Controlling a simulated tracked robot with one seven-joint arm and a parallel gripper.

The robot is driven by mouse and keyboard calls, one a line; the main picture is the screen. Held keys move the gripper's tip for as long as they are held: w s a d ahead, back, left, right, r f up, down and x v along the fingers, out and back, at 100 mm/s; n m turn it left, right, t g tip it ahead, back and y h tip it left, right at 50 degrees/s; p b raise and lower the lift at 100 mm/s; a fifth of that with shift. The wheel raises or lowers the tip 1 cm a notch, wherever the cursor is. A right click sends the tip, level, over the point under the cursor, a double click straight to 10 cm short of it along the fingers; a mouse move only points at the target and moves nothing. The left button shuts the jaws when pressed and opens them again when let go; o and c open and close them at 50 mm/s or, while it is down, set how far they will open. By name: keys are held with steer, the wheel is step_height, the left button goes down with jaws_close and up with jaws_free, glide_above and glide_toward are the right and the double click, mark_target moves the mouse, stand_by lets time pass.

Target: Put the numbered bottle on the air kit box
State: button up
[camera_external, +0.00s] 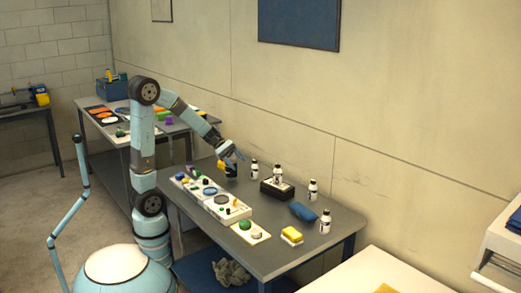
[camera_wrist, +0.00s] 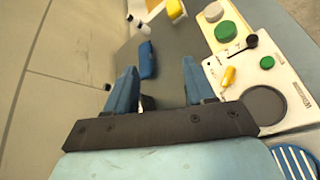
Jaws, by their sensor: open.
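Several small white bottles with black caps stand on the grey table: one at the back (camera_external: 254,169), one (camera_external: 279,173) on or just behind the black box with a pale top (camera_external: 274,190), and two at the right (camera_external: 312,190) (camera_external: 325,223). Their labels are too small to read, so I cannot tell which is the numbered bottle. The black box looks like the air kit box. My gripper (camera_external: 236,156) is open above the back left of the table, over a black and yellow thing (camera_external: 222,167). In the wrist view, a dark thing partly shows between my open fingers (camera_wrist: 159,68).
White trays with knobs and discs (camera_external: 227,210) line the table's near left side. A blue roll (camera_external: 303,211) and a yellow sponge (camera_external: 292,234) lie at the right. The wall stands close behind the table.

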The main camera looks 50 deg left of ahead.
steer(key=s+a+r+m+t+y, duration=0.1)
steer(key=s+a+r+m+y, duration=0.1)
steer(key=s+a+m+y, duration=0.4)
steer(key=s+a+r+m+t+y, duration=0.2)
steer(key=s+a+m+y, duration=0.4)
steer(key=s, duration=0.6)
steer(key=shift+a+r+m+t+y, duration=0.3)
steer(key=shift+a+r+m+y, duration=0.1)
steer(key=shift+a+r+m, duration=0.2)
steer(key=shift+o, duration=0.3)
steer(key=shift+s, duration=0.1)
